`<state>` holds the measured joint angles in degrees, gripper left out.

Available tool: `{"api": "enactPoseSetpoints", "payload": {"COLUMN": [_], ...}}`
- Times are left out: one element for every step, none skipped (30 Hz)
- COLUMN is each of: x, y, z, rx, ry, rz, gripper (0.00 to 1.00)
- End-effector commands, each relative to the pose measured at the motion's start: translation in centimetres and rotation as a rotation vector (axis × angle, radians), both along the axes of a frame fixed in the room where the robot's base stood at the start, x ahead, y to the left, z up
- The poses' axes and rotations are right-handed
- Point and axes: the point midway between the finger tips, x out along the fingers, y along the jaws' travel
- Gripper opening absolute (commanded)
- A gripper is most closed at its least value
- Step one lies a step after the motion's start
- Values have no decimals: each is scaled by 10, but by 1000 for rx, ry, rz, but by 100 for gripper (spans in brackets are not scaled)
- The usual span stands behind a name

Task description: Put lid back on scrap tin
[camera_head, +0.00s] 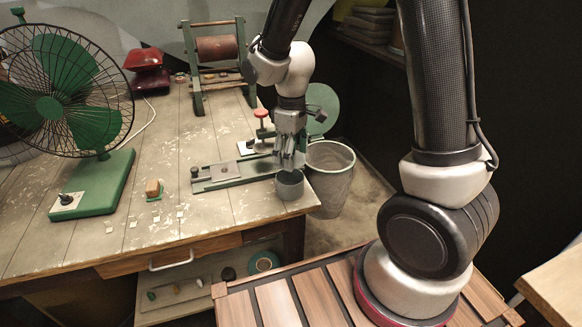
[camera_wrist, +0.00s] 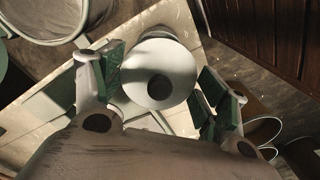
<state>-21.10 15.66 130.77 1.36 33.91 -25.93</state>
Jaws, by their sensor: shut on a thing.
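The scrap tin (camera_head: 289,190) is a grey round can at the near right corner of the workbench. My gripper (camera_head: 287,163) points down right over it, its fingertips close to the tin's top. In the wrist view my gripper (camera_wrist: 168,85) has its green-padded fingers on either side of a pale round piece with a dark round middle, which I take for the lid (camera_wrist: 140,92). My gripper is shut on it. In the head view the lid is not clear among the fingers, and I cannot tell whether it touches the tin's rim.
A green-grey fixture (camera_head: 232,176) lies on the bench just left of the tin. A waste bin (camera_head: 330,180) stands on the floor to the right. A green fan (camera_head: 92,185) and a small block (camera_head: 153,188) are further left. The bench's near edge is close.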

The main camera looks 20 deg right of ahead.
Motion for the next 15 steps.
{"api": "enactPoseSetpoints", "payload": {"x": [1,1,1,1,0,0,0,0,0,0,0,-1,-1,-1,0], "y": [0,1,0,0,0,0,0,0,0,0,-1,-1,-1,-1,-1], "z": [11,17,24,27,29,28,27,25,21,19,18,16,15,14,12], "rx": [2,2,2,0,-5,-16,-27,-39,-52,-61,-68,-73,-75,-75,-74], "ry": [-5,-5,-5,-1,5,17,28,38,49,56,62,65,67,67,67], "rz": [0,0,0,-1,-4,-11,-16,-24,-34,-38,-43,-48,-49,-50,-50], "gripper": [55,55,55,55,55,55,55,55,55,55,55,55,55,55,55]}}
